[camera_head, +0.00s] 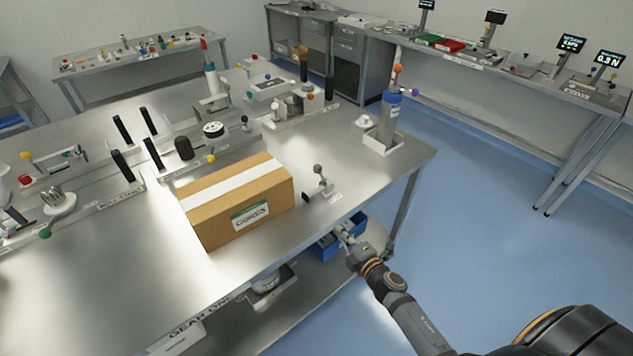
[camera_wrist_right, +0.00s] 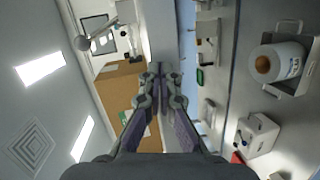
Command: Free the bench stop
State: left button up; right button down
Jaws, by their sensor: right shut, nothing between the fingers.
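A small metal stop with a grey ball-topped lever (camera_head: 318,182) stands on the bench top, just right of the cardboard box (camera_head: 240,198). I take it to be the bench stop. My right gripper (camera_head: 343,230) is shut and empty. It is beside the bench's front right edge, below and right of the stop and apart from it. In the right wrist view the closed fingertips (camera_wrist_right: 160,72) show in front of the box and bench edge. My left gripper is not in view.
The box, with white tape and a green-edged label, fills the bench's front middle. A grey cylinder with a blue cap (camera_head: 388,117) stands at the right corner. A blue bin (camera_head: 328,246) and a white roll (camera_head: 268,282) are below the top. Blue floor at right is free.

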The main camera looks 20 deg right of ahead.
aim_at(321, 176)
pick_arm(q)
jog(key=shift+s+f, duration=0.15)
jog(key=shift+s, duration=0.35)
pick_arm(e)
jog(key=w+a+r+n+t+y, duration=0.1)
jog(key=r+n, duration=0.4)
jog(key=r, duration=0.5)
jog(key=a+y, duration=0.1)
jog(key=a, duration=0.1)
jog(key=shift+a+r+t+y, duration=0.3)
jog(key=shift+a+r+y, duration=0.1)
jog(key=shift+w, duration=0.1)
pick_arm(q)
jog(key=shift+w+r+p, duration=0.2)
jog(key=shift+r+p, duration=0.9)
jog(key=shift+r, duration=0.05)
pick_arm(e)
jog(key=w, duration=1.1)
jog(key=shift+w+d+r, duration=0.25)
jog(key=shift+r, duration=0.15)
